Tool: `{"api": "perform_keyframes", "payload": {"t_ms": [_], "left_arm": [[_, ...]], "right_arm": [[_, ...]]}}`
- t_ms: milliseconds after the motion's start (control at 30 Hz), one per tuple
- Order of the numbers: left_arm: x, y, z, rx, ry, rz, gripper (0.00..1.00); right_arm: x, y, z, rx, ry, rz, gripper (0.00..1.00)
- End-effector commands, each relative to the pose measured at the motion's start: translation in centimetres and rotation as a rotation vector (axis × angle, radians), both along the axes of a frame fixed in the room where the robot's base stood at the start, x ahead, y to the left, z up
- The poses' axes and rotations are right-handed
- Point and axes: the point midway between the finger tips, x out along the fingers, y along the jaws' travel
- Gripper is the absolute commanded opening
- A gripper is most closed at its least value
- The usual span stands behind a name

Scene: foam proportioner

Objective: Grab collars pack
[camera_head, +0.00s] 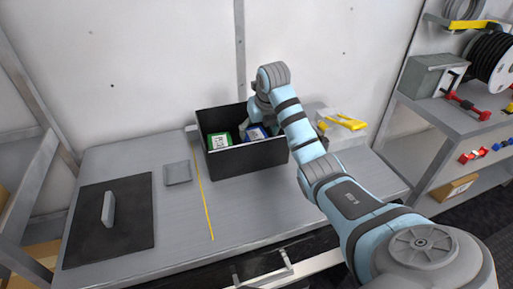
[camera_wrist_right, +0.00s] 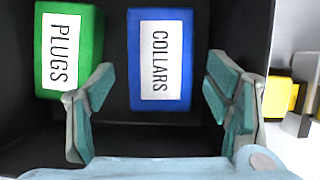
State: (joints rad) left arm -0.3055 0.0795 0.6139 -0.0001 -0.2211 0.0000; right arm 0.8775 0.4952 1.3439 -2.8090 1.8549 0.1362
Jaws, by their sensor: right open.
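The collars pack (camera_wrist_right: 160,60) is a blue box with a white label reading COLLARS, inside a black bin. It also shows in the head view (camera_head: 256,133), partly hidden by my arm. A green plugs pack (camera_wrist_right: 68,50) lies to its left in the bin, and shows in the head view too (camera_head: 219,141). My right gripper (camera_wrist_right: 155,100) is open, its fingers on either side of the collars pack's near end, with gaps to both sides. In the head view the gripper (camera_head: 258,112) reaches into the bin. My left gripper is not in view.
The black bin (camera_head: 248,160) stands at the back of a grey workbench (camera_head: 180,215). A black mat (camera_head: 85,230) with an upright grey piece is at left. The bench front is clear.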

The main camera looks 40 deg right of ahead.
Motion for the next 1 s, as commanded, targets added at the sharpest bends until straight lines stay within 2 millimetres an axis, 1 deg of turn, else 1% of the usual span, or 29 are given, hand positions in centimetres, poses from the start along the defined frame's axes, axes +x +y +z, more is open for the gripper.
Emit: {"api": "perform_keyframes", "payload": {"t_ms": [100,200,300,467,567,733,767,1000], "left_arm": [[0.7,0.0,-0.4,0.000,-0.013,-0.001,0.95],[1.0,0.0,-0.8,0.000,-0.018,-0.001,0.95],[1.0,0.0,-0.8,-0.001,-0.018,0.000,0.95],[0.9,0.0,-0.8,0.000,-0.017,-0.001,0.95],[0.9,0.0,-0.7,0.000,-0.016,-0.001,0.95],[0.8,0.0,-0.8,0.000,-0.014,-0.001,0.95],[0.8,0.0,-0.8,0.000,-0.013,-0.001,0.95],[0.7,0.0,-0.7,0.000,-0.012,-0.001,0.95]], "right_arm": [[0.7,-0.3,-2.5,0.000,0.004,0.000,0.72],[1.4,-0.5,-4.1,0.001,0.002,-0.002,0.72],[1.8,-0.6,-4.8,-0.001,0.000,-0.001,0.72],[1.8,-0.7,-4.7,-0.001,-0.001,-0.001,0.72],[1.8,-0.7,-4.7,-0.001,-0.001,-0.001,0.58],[1.7,-0.7,-4.7,-0.001,0.000,-0.001,0.31],[1.8,-0.7,-4.6,-0.001,-0.001,-0.001,0.29],[1.8,-0.7,-4.5,-0.001,-0.001,-0.001,0.29]]}}
